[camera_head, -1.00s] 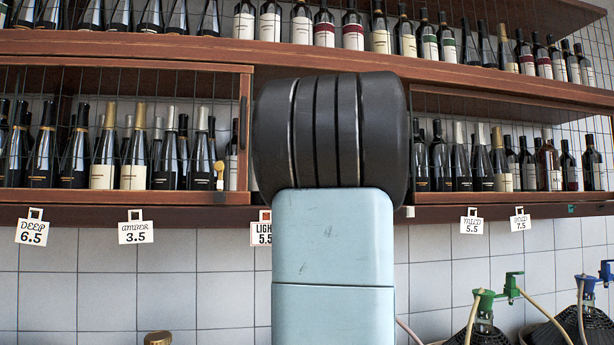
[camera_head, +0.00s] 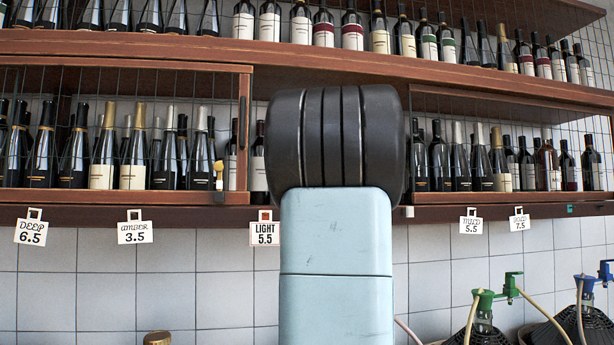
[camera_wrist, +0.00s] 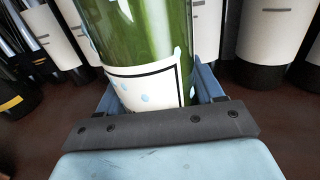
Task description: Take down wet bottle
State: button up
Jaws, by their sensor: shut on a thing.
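A green glass bottle (camera_wrist: 148,45) with a white, black-bordered label (camera_wrist: 150,88) fills the middle of the wrist view. Pale blue drops show on its glass and label. My gripper (camera_wrist: 158,95) is shut on this bottle, with a blue finger on each side of it. The bottle's top is out of the wrist view. In the head view my own arm stands in front of the shelf's middle and hides the gripper and the held bottle. Whether the bottle's base touches the shelf cannot be told.
Other bottles stand close on both sides, one with a white label at right (camera_wrist: 270,35). The lower wooden shelf (camera_head: 130,197) has wire-fronted sections left and right. Price tags, such as LIGHT 5.5 (camera_head: 265,234), hang below. Demijohns with taps (camera_head: 484,310) stand at lower right.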

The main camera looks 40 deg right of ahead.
jog(key=c, duration=0.7)
jog(key=shift+a+r, duration=0.1)
jog(key=shift+r, duration=0.1)
jog(key=shift+c, duration=0.2)
jog(key=shift+s+a+r, duration=0.1)
jog(key=shift+s+r, duration=0.05)
jog(key=shift+r, duration=0.4)
notch_tip(320, 180, up, 5)
jog(key=s+a, duration=0.5)
jog(key=s, duration=0.3)
jog(key=s+a, duration=0.5)
jog(key=s, duration=0.3)
jog(key=shift+s+r, duration=0.3)
jog(key=shift+s, duration=0.1)
jog(key=shift+a, duration=0.1)
